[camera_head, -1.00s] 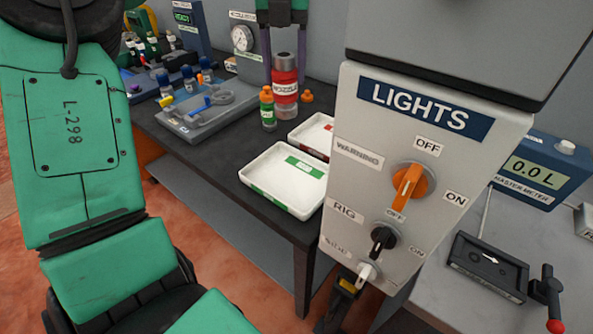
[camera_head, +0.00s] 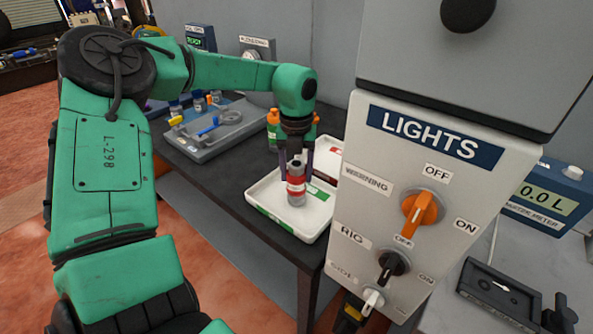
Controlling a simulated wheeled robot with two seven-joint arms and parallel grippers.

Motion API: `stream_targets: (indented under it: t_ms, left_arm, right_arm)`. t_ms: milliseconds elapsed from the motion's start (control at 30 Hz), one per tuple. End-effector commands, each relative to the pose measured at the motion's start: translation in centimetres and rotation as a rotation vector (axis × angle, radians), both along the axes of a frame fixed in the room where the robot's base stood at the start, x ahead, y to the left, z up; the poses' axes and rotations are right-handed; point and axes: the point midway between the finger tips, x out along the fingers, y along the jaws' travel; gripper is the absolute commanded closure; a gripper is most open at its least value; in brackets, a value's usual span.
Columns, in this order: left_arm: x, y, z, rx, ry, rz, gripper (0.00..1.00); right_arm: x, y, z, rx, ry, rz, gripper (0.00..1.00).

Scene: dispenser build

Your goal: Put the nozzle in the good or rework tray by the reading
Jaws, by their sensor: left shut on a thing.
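The nozzle (camera_head: 296,188) is a red and grey upright cylinder with a white label. My left gripper (camera_head: 296,166) is shut on its upper part from above. The nozzle shows over the floor of the front white tray (camera_head: 262,198), which has green labels. I cannot tell whether its base touches the tray floor. A second white tray (camera_head: 334,147) with a red label lies just behind, partly hidden by the lights box. The labels on both trays are too small to read.
The large lights box (camera_head: 395,235) with rotary switches stands close on the right and hides part of the table. Green bottles with orange caps (camera_head: 273,122) stand behind the gripper. A grey tool tray (camera_head: 215,130) lies left. A master meter (camera_head: 545,200) reads 0.0 L.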

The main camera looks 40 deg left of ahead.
Motion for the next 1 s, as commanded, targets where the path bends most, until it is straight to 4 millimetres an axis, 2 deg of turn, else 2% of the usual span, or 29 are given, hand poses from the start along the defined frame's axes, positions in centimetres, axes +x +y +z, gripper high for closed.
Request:
stream_targets:
  t_ms: [300, 333, 400, 767, 867, 1000]
  left_arm:
    - [0.1, 0.0, -0.4, 0.000, -0.005, 0.000, 1.00]
    - [0.0, 0.0, -0.5, 0.001, -0.002, 0.000, 0.33]
    - [0.0, 0.0, -0.4, 0.001, -0.001, 0.000, 0.10]
    - [0.1, 0.0, 0.0, 0.001, -0.003, 0.000, 0.10]
    - [0.1, 0.0, 1.6, 0.003, -0.005, 0.000, 0.10]
    - [0.1, 0.0, 5.3, 0.003, -0.006, 0.000, 0.10]
  right_arm:
    - [0.0, 0.0, -0.2, 0.000, 0.000, 0.000, 0.10]
    - [0.0, 0.0, -0.2, 0.000, 0.000, 0.000, 0.10]
    - [0.0, 0.0, -0.1, 0.000, 0.000, 0.000, 0.10]
    - [0.0, 0.0, 0.0, -0.001, 0.000, 0.000, 0.10]
    - [0.0, 0.0, -0.3, -0.001, 0.000, -0.001, 0.10]
    - [0.0, 0.0, -0.6, -0.001, 0.000, -0.001, 0.10]
